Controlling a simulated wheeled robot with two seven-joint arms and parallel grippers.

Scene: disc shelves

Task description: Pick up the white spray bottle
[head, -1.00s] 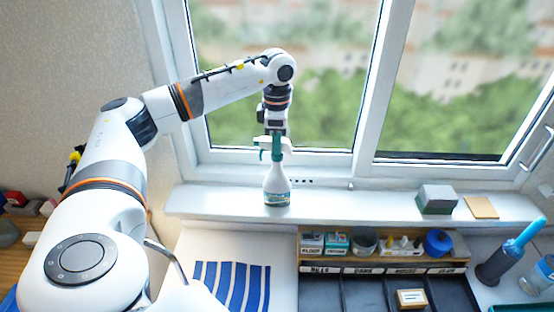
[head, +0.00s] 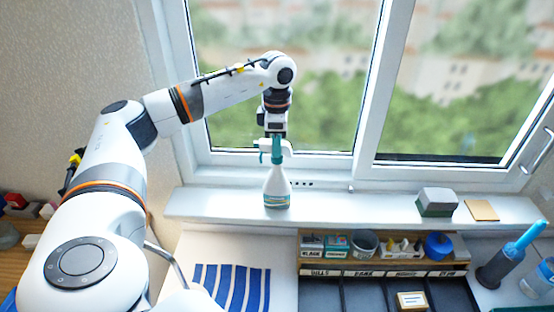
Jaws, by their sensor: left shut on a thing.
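The white spray bottle (head: 277,186) has a teal and white trigger head and a striped label near its base. It stands upright, or nearly so, at the windowsill; I cannot tell whether its base touches the sill. My left gripper (head: 274,141) points down from above and is shut on the bottle's head. The fingers are small here and partly merge with the trigger head. My right gripper does not show.
The windowsill (head: 335,206) is clear to the right of the bottle up to a grey and green block (head: 436,201) and a tan pad (head: 481,210). Below is a wooden rack (head: 463,250) with small items. A striped cloth (head: 232,283) lies at lower left. The window is just behind.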

